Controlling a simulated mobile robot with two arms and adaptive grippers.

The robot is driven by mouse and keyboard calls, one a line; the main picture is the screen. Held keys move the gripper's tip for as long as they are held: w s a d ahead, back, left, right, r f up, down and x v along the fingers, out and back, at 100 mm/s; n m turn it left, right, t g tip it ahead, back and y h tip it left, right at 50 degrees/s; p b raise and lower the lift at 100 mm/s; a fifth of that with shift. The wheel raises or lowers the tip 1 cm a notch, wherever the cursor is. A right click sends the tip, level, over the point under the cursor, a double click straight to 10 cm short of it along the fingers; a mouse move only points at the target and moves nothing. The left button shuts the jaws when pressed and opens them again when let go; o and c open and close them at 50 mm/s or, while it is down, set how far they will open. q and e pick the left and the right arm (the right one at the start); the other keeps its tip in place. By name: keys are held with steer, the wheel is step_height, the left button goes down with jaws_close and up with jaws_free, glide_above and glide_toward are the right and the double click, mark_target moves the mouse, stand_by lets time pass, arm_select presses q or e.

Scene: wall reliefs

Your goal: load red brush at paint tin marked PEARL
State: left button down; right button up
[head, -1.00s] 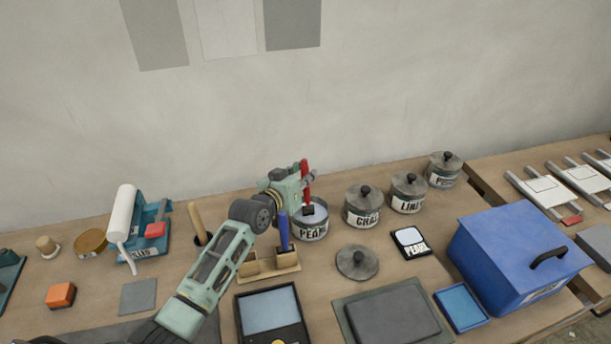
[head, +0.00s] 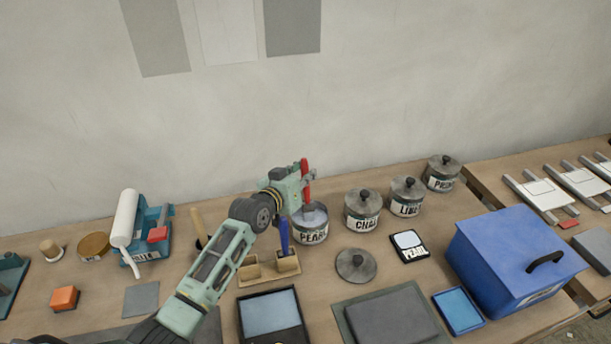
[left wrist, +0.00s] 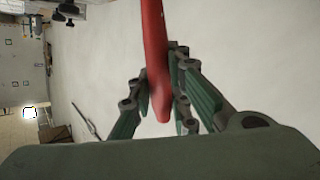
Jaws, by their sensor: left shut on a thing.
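The paint tin marked PEARL (head: 312,236) stands open on the table in the head view, with pale paint inside. My left gripper (head: 305,180) is above it, shut on the red brush (head: 306,170). The brush is upright, and its lower end is down at the tin's mouth; whether the bristles touch the paint cannot be told. In the left wrist view the red handle (left wrist: 156,60) runs between the fingers of the gripper (left wrist: 165,95). My right gripper is not in view.
Lidded tins CHALK (head: 362,219), LINEN (head: 406,206) and another (head: 441,182) stand to the right. A loose lid (head: 356,264) and a PEARL card (head: 410,246) lie in front. A blue-handled brush (head: 284,236) stands in a wooden holder (head: 288,265). A blue box (head: 500,265) is at right.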

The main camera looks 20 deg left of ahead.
mark_target(306, 166)
arm_select(q)
steer(key=shift+r+p, duration=1.95)
steer(key=shift+r, duration=0.55)
